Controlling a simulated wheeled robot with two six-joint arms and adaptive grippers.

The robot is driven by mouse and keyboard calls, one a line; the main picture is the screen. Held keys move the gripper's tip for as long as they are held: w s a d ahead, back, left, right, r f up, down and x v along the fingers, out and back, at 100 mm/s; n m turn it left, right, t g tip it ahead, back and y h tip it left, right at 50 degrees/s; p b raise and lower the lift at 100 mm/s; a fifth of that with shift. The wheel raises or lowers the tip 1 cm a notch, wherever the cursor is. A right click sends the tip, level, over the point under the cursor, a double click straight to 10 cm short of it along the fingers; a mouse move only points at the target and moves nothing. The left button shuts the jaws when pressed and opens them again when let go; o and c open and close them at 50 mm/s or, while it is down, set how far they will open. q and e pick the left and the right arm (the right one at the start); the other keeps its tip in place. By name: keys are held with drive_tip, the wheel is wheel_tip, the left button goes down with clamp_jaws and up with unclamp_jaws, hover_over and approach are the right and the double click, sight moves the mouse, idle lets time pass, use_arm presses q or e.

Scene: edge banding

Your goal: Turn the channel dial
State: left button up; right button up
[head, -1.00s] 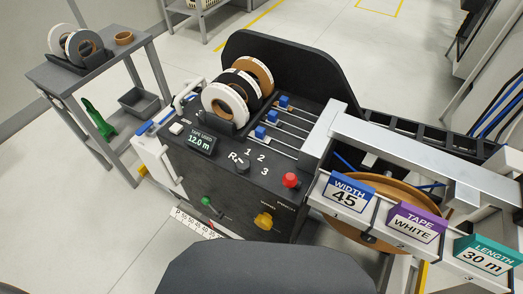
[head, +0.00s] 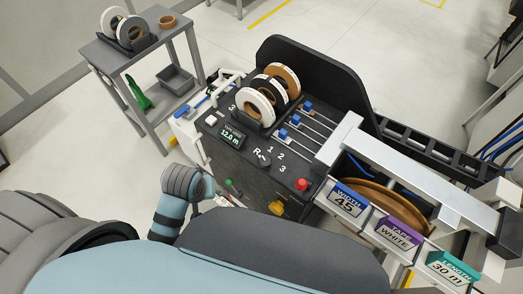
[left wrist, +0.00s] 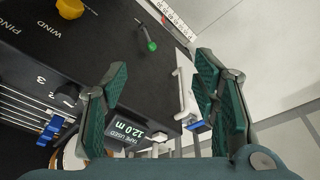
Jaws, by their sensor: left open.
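The channel dial (head: 264,159) is a small dark knob on the black top panel of the machine, with R, 1, 2 and 3 printed around it. In the left wrist view the dark knob (left wrist: 67,95) shows at the left, beside a printed 3. I cannot tell which mark it points at. My left gripper (left wrist: 160,65) is open and empty, with its green-padded fingers apart, and the dial lies to the left of them. In the head view my left arm reaches the machine's front side, and its gripper is small and partly hidden. My right gripper is not in view.
Around the dial are a red button (head: 302,184), a yellow knob (head: 277,208), a green-tipped lever (head: 229,182), a display (head: 231,138) reading 12.0 m and blue sliders (head: 295,120). Tape rolls (head: 258,106) stand behind. Cards on the right read WIDTH 45, TAPE WHITE and LENGTH 30 m.

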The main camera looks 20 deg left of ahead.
use_arm(q)
drive_tip(key=w+d+r+n+g, duration=0.1)
drive_tip(key=w+d+n, duration=0.5)
drive_tip(key=w, duration=0.4)
wheel_tip(320, 180, up, 6)
drive_tip(key=r+n+g+h, duration=0.1)
drive_tip(key=n+g, duration=0.1)
drive_tip(key=n, duration=0.6)
hover_over(265, 161)
wheel_tip(265, 161, down, 14)
drive_tip(key=b, duration=0.3)
drive_tip(key=shift+w, duration=0.1)
drive_tip(key=shift+r, duration=0.1)
drive_tip(key=c, duration=1.2)
